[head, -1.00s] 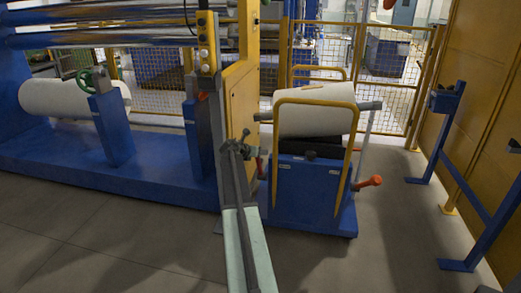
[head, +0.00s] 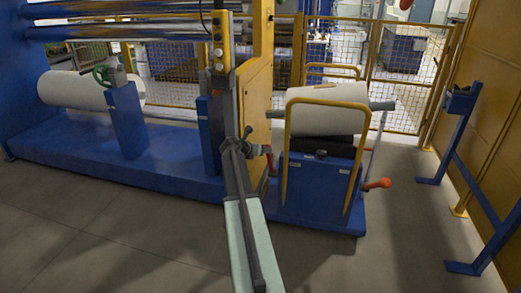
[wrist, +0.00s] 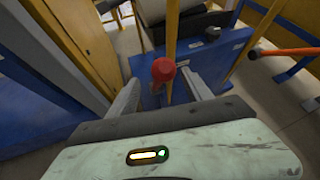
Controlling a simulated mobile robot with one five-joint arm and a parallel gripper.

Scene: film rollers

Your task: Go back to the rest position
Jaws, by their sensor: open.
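My gripper (head: 243,146) is at the end of my pale arm, in front of the gap between the blue machine and the roller trolley. In the wrist view its two grey fingers (wrist: 162,88) are spread apart, with nothing held between them. A red knob (wrist: 163,69) shows between the fingers; I cannot tell whether it is between them in depth or beyond them. The blue trolley (head: 318,190) carries a white film roll (head: 330,118) behind a yellow tubular frame (head: 288,150). It also shows in the wrist view (wrist: 215,60).
The blue machine base (head: 75,165) with another white roll (head: 75,92) stands left. A yellow panel (head: 256,120) is close beside my gripper. An orange handle (head: 377,184) sticks out right of the trolley. A blue stand (head: 458,150) is farther right. Front floor is clear.

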